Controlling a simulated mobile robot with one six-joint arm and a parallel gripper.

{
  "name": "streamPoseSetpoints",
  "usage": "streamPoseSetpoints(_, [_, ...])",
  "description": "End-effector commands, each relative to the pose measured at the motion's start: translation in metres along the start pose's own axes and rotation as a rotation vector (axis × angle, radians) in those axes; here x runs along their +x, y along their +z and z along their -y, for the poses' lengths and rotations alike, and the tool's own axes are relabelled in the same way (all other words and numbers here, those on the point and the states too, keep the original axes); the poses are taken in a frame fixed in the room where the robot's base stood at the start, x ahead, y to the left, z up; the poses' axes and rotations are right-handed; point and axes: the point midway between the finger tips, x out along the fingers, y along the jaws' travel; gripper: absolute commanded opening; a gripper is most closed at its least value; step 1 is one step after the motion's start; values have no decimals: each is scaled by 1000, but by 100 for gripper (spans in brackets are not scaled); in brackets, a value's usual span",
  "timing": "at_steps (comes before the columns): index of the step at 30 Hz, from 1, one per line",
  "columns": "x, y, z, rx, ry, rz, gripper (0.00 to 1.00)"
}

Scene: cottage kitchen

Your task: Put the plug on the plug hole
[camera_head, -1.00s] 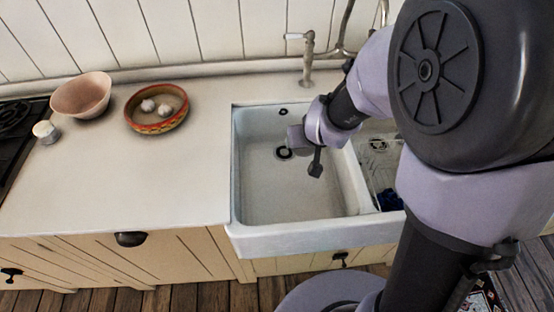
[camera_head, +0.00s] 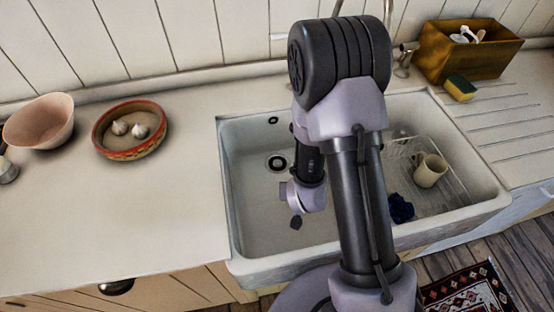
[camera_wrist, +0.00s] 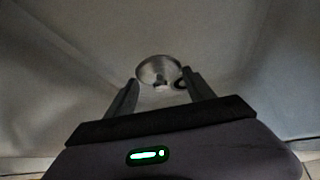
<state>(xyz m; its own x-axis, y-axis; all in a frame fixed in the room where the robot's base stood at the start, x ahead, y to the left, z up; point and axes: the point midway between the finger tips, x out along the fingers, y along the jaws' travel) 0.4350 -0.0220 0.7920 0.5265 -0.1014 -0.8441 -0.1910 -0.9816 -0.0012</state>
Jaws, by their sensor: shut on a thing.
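My gripper (camera_wrist: 162,84) is shut on the plug (camera_wrist: 158,68), a round silver disc with a small knob, seen between the fingertips in the wrist view. The plug hole (camera_head: 277,163), a dark ring with a pale rim, lies open in the floor of the white sink's left basin (camera_head: 258,210) in the head view. In the wrist view part of a dark ring (camera_wrist: 180,84) shows just behind the plug's right edge, partly hidden by the right finger. My wrist is inside the left basin, just right of and nearer than the hole.
A sponge (camera_head: 460,88) and a wooden box (camera_head: 468,52) stand behind right. Two bowls stand on the left counter. The left basin floor is otherwise clear.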

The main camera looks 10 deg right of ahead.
Motion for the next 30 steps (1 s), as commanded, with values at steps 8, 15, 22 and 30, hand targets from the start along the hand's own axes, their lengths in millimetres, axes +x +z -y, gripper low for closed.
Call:
streamPoseSetpoints(8, [41,-38,20,2,-1,-6,21])
streamPoseSetpoints(15, [85,-94,45,3,0,-2,21])
streamPoseSetpoints(22, [104,-115,55,1,0,-1,21])
streamPoseSetpoints(30, [131,-96,54,0,1,-1,15])
